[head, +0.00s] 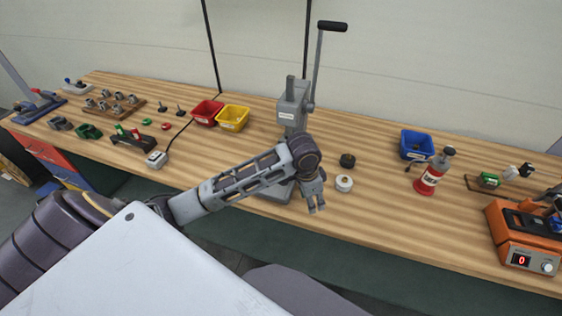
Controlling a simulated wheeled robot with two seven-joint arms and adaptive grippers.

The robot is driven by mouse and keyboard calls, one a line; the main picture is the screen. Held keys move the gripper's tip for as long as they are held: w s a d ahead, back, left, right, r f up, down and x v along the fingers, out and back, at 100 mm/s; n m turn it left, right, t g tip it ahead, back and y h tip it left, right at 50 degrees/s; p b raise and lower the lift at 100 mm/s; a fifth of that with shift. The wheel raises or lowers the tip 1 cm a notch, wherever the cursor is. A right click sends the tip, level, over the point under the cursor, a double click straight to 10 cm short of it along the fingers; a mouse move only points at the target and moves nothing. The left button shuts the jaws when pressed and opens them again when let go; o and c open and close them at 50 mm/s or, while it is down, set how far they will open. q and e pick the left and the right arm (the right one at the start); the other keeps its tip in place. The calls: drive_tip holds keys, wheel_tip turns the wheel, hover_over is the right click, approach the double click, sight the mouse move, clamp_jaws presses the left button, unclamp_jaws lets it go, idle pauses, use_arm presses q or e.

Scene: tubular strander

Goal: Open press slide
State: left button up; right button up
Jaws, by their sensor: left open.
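The press (293,108) is a grey upright arbor press in the middle of the wooden bench. Its lever (317,68) stands up and ends in a black handle (332,26) at the top. My left arm crosses in front of the press and hides much of its lower column and base. My left gripper (317,207) is open and empty, in front and to the right of the press base, near the bench's front edge. It is well below the black handle and apart from it. My right gripper does not show.
A white roll (344,183) and a black round part (347,160) are right of my left gripper. A red bin (206,112) and yellow bin (233,117) stand left of the press. A blue bin (416,146), red bottle (434,172) and orange device (524,240) are right.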

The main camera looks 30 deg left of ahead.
use_arm(q)
drive_tip(key=w+a+r+n+g, duration=0.1)
drive_tip(key=w+a+r, duration=0.3)
drive_tip(key=a+r, duration=0.3)
drive_tip(key=w+a+r+y, duration=0.1)
drive_tip(key=w+a+r, duration=0.3)
drive_tip(key=a+r, duration=0.3)
drive_tip(key=shift+a+r+n+g+y, duration=0.15)
drive_tip(key=shift+a+n+g+y, duration=0.2)
drive_tip(key=shift+a, duration=1.05)
drive_tip(key=shift+w, duration=0.1)
drive_tip(key=shift+f+p, duration=0.3)
drive_tip(key=shift+f, duration=6.65)
clamp_jaws()
